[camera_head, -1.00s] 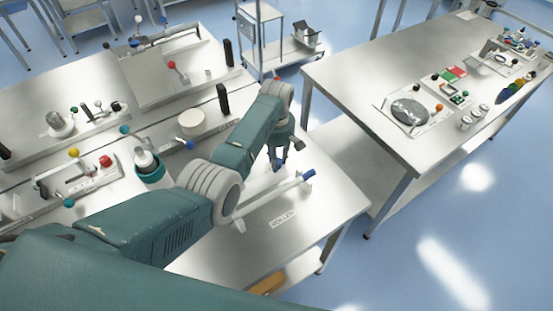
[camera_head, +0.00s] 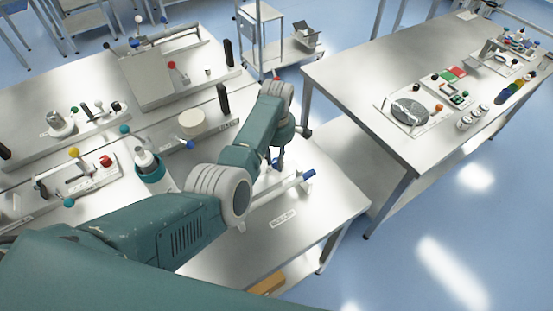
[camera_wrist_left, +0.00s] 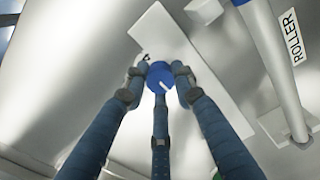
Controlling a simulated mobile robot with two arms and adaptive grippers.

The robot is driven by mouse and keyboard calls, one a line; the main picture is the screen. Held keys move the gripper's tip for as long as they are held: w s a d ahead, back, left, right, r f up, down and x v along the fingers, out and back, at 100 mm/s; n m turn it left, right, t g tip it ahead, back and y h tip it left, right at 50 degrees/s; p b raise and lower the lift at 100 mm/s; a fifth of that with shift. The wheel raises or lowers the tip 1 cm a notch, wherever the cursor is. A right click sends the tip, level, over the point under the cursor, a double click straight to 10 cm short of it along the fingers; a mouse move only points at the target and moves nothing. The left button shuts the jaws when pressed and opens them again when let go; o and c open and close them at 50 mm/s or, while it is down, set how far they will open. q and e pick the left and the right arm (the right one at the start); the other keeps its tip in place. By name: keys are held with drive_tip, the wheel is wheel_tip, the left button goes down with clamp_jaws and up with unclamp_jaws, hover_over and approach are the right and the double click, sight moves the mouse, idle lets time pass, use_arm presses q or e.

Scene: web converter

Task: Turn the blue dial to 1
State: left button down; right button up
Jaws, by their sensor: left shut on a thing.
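In the left wrist view the blue dial (camera_wrist_left: 160,75) sits on a pale rectangular plate (camera_wrist_left: 190,62), with a short white pointer line slanting to the lower right on its face. In the head view my left gripper (camera_head: 279,160) points down at the near right table, and the dial is hidden there. My right gripper is not in view.
A long roller (camera_wrist_left: 275,65) with a ROLLER label lies right of the dial, with its blue end (camera_head: 307,175) in the head view. A cream disc (camera_head: 192,122) and a black upright post (camera_head: 223,98) stand behind my arm. The table's right edge is close.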

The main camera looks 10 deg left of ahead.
use_arm(q)
drive_tip(key=shift+d, duration=0.15)
drive_tip(key=c, duration=1.4)
unclamp_jaws()
drive_tip(key=shift+w, duration=0.1)
wheel_tip(320, 180, up, 12)
drive_tip(key=shift+d, duration=0.1)
